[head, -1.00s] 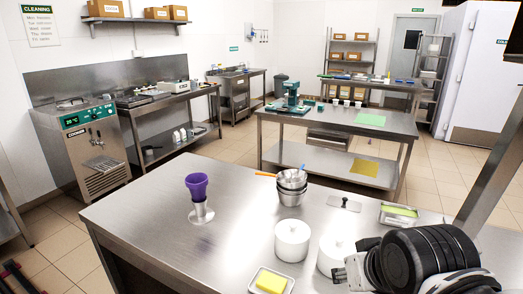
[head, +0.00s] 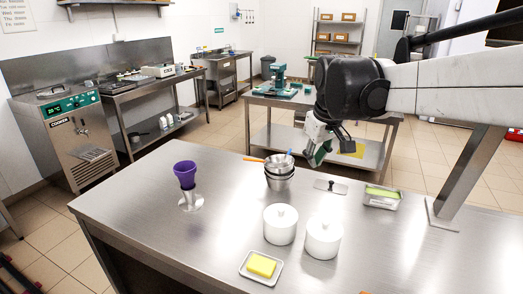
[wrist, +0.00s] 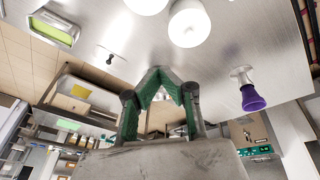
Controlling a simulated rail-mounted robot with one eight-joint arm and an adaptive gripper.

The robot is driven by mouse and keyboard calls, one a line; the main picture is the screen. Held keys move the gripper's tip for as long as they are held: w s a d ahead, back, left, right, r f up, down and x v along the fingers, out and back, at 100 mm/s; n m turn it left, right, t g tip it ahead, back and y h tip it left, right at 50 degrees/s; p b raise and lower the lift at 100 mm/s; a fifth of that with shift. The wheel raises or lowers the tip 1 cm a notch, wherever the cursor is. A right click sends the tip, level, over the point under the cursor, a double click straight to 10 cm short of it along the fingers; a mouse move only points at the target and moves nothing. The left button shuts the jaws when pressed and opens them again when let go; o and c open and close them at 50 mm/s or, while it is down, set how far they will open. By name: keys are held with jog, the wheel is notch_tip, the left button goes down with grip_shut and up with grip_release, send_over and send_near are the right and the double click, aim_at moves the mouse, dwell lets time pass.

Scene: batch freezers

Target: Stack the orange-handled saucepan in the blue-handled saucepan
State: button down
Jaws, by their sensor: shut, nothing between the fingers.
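The steel saucepans stand as one nested, upright stack (head: 279,183) on the near table. An orange handle (head: 251,159) sticks out to the left near the top of the stack, and a short blue handle (head: 289,153) points up and away at the back. At this size I cannot tell for certain which pan sits inside which. My gripper (head: 318,158) is to the right of the stack, above the table and apart from the pans. In the wrist view its green-padded fingers (wrist: 160,72) meet at the tips with nothing between them. I cannot make out the saucepans there.
Two white lidded pots (head: 280,224) (head: 323,236) stand in front of the stack. A purple cup on a steel holder (head: 186,176) is at left. A yellow sponge tray (head: 262,267), a flat metal plate with a knob (head: 330,186) and a green-filled tray (head: 382,196) are around.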

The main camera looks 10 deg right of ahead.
jog(key=w+d+f+n+g+p, duration=0.1)
jog(key=w+d+f+n+g, duration=0.1)
jog(key=w, duration=0.9)
jog(key=n+g+p, duration=0.1)
jog(key=n+g, duration=0.1)
send_near(289, 171)
jog(key=s+d+r, duration=0.3)
jog(key=s+d, duration=0.1)
jog(key=s, duration=0.1)
jog(key=w+a+f+p, duration=0.2)
jog(key=w+f, duration=0.1)
jog(key=f, duration=0.7)
jog(key=shift+a+f, duration=0.25)
jog(key=shift+a, duration=0.1)
jog(key=shift+w, duration=0.25)
jog(key=shift+w+a+f+b, duration=0.1)
jog(key=shift+w+a+b, duration=0.25)
jog(key=shift+w+a, duration=0.45)
jog(key=shift+d, duration=0.15)
